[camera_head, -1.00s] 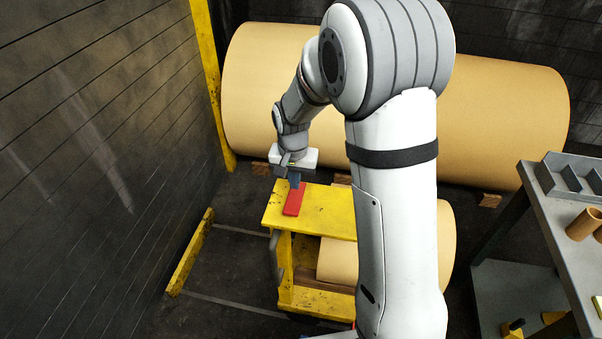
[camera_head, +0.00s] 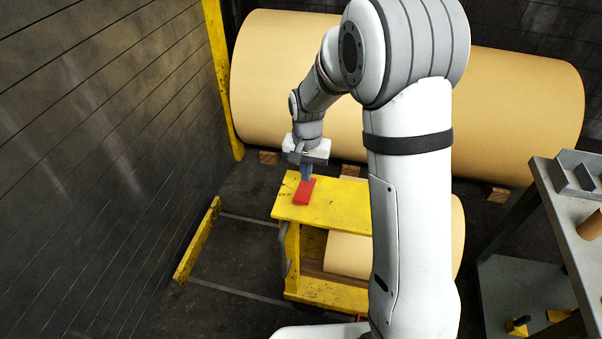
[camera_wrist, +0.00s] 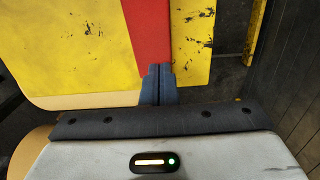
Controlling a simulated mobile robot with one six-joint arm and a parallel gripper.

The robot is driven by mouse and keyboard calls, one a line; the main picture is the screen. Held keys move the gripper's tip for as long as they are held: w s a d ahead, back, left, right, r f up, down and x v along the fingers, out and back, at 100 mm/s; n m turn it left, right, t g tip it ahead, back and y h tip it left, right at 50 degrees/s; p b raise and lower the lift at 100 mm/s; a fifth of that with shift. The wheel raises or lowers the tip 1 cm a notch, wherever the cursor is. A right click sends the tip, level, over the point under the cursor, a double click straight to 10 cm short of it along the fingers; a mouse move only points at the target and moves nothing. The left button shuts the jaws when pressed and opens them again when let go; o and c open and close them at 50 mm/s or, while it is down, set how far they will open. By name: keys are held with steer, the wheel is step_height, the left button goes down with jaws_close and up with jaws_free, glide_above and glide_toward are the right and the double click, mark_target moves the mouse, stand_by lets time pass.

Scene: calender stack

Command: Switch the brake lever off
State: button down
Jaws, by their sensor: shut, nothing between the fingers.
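A red flat bar (camera_head: 304,191) lies on the yellow cart top (camera_head: 341,207), near its left end. It is the only lever-like part I can make out, and I cannot tell its on or off position. My gripper (camera_head: 307,178) points down over the far end of the red bar, its dark blue fingers closed together and empty. In the wrist view the red bar (camera_wrist: 148,30) runs up from just beyond the closed fingertips (camera_wrist: 158,70). The fingers overlap the bar's near end in that view. I cannot tell whether they touch it.
A large tan roll (camera_head: 515,110) lies behind the cart. A dark slatted wall (camera_head: 100,150) and a yellow post (camera_head: 222,80) stand at left. A smaller roll (camera_head: 350,255) sits on the cart's lower deck. A grey bench (camera_head: 565,220) stands at right.

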step_height(320, 180, up, 14)
steer(key=w, duration=0.2)
steer(key=shift+d+p, duration=0.25)
steer(key=shift+p, duration=0.2)
steer(key=s+d+r+n+t, duration=0.1)
steer(key=s+d, duration=0.4)
steer(key=s, duration=0.7)
steer(key=s+d+r+n+t, duration=0.2)
steer(key=s+d, duration=0.3)
steer(key=s, duration=0.7)
steer(key=shift+s+d+r, duration=0.15)
steer(key=shift+s+r, duration=0.05)
steer(key=shift+s, duration=0.2)
